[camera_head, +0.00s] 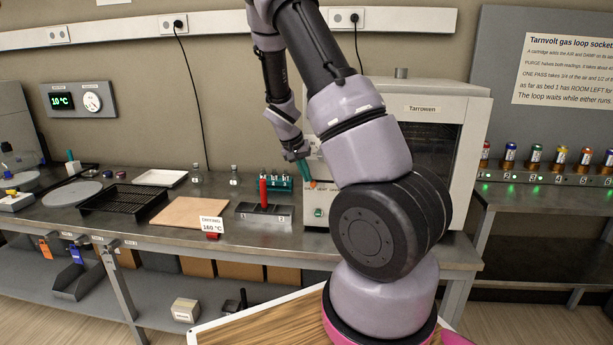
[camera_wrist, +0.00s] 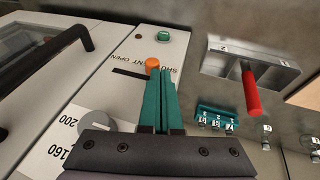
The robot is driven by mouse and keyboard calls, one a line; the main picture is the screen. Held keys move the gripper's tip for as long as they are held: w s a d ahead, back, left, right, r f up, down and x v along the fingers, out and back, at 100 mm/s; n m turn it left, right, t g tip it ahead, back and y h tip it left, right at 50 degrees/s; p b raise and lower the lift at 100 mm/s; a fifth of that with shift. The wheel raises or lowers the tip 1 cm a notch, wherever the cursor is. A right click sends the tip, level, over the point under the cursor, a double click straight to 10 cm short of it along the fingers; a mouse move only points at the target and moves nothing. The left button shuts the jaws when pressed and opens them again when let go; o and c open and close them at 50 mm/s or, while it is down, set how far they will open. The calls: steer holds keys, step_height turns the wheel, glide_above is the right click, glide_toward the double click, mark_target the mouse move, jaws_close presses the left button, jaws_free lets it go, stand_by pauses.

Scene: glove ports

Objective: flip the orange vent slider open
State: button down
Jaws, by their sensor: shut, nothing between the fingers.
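The orange vent slider (camera_wrist: 152,63) is a small round knob on the pale front panel of the Tarrowen oven. A dark slot (camera_wrist: 128,73) shows to its left in the wrist view, toward the OPEN side of the lettering; the knob sits toward the SHUT end. The knob also shows in the head view (camera_head: 313,184). My gripper (camera_wrist: 155,72) has teal fingers shut together and empty. The fingertips are right beside the knob and overlap its lower edge in the wrist view. I cannot tell whether they touch it.
A dial (camera_wrist: 97,121) with temperature marks and a green button (camera_wrist: 162,36) share the panel. A red-handled item (camera_wrist: 251,92) stands in a grey holder near a teal rack (camera_wrist: 214,117). The oven door handle (camera_wrist: 62,43) juts out. A brown board (camera_head: 186,212) lies left on the bench.

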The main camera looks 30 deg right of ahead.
steer(key=shift+d, duration=0.1)
steer(key=s+d, duration=0.3)
steer(key=d, duration=0.2)
steer(key=shift+s, duration=0.3)
steer(key=shift+d, duration=0.1)
steer(key=w+a+v, duration=0.1)
steer(key=v, duration=1.2)
steer(key=shift+w+a, duration=0.2)
steer(key=shift+w, duration=0.25)
